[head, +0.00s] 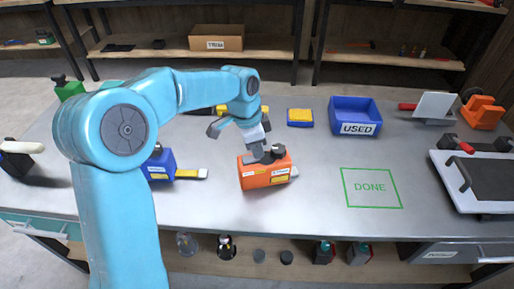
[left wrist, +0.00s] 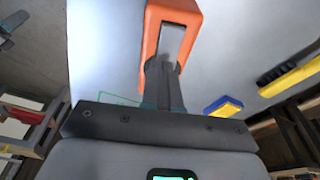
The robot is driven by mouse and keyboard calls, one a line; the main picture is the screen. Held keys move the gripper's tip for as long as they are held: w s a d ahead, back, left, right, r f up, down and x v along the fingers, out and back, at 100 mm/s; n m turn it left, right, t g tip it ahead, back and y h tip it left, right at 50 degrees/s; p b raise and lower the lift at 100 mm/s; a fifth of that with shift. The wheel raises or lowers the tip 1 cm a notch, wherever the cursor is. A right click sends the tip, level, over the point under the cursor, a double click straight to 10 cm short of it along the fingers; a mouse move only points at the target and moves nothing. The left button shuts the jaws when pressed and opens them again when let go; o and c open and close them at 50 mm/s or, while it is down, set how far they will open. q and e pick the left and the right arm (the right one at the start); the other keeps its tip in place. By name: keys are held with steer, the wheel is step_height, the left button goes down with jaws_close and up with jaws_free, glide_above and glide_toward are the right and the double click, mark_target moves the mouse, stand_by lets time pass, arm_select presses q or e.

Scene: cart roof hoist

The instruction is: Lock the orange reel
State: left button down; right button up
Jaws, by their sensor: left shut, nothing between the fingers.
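The orange reel (head: 265,175) stands on the metal bench near the middle, left of the green DONE outline (head: 371,187). It has pale and yellow labels, a dark part on top and a small pale tab at its right side. My left gripper (head: 265,154) is shut and empty at the reel's top. In the left wrist view the closed fingers (left wrist: 163,72) overlap the grey strip on the orange reel (left wrist: 152,35); I cannot tell whether they touch it. The fingers partly hide the reel's top. My right gripper is not in view.
A blue reel (head: 160,164) with a yellow tape end stands left of the orange one. Behind are a yellow-and-blue block (head: 300,117) and the blue USED bin (head: 354,115). A tray (head: 484,180) stands at the right. The bench around the DONE outline is clear.

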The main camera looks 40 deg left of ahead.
arm_select(q)
steer(key=shift+d+p, duration=0.1)
steer(key=shift+p, duration=0.35)
steer(key=shift+w+d+g+y+p, duration=0.2)
steer(key=shift+g+y+p, duration=0.15)
steer(key=shift+p, duration=0.35)
steer(key=shift+a+f+b, duration=0.1)
steer(key=shift+f+b, duration=0.25)
steer(key=shift+b, duration=0.15)
steer(key=shift+s+a, duration=0.1)
steer(key=shift+s+a+r, duration=0.25)
steer(key=shift+s+a, duration=0.25)
steer(key=shift+s, duration=0.05)
steer(key=shift+w, duration=0.1)
